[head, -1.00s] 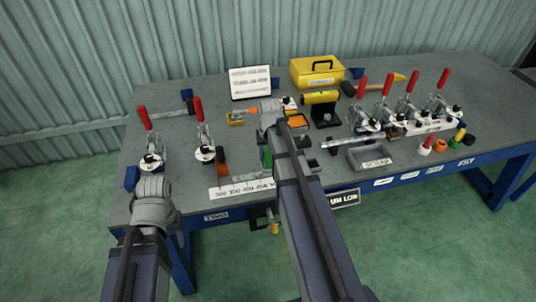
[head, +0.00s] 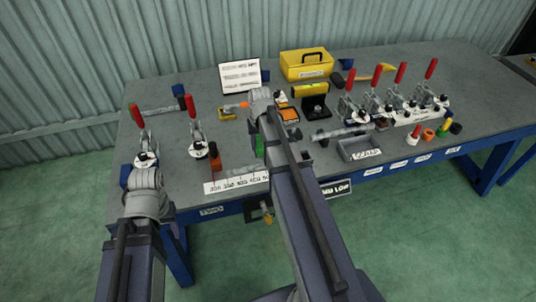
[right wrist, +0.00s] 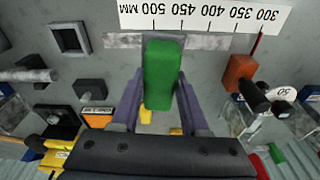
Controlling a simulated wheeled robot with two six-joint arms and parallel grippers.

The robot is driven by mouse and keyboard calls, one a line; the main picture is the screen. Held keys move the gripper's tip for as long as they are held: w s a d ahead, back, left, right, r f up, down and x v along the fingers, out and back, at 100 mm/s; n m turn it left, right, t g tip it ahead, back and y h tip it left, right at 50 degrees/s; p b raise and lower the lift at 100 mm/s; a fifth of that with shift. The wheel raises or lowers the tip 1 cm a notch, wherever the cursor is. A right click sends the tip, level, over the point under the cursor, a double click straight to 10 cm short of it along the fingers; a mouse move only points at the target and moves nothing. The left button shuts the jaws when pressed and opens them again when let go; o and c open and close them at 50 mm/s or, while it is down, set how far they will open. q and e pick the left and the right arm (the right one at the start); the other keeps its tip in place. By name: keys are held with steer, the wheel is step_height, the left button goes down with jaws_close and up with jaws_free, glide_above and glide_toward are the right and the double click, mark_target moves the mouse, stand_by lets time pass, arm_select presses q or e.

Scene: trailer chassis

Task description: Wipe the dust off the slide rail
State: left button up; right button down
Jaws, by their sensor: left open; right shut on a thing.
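The slide rail (right wrist: 208,42) is a mottled grey strip beside the white millimetre scale in the right wrist view. In the head view the rail (head: 241,170) lies near the table's front edge. My right gripper (right wrist: 160,90) is shut on a green block (right wrist: 162,75). The block's far end covers the middle of the rail; whether it touches is unclear. In the head view my right arm hides most of the green block (head: 260,147). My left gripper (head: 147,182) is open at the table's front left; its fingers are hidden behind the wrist.
The white scale (head: 237,183) runs along the front edge. An orange-brown block (right wrist: 238,72) stands close to the rail's end. Red-handled clamps (head: 194,135) stand left and right. A grey tray (head: 360,150) and yellow toolbox (head: 306,65) are to the right.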

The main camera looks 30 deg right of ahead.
steer(key=shift+f+b, duration=0.45)
steer(key=shift+f, duration=0.1)
steer(key=shift+f, duration=0.1)
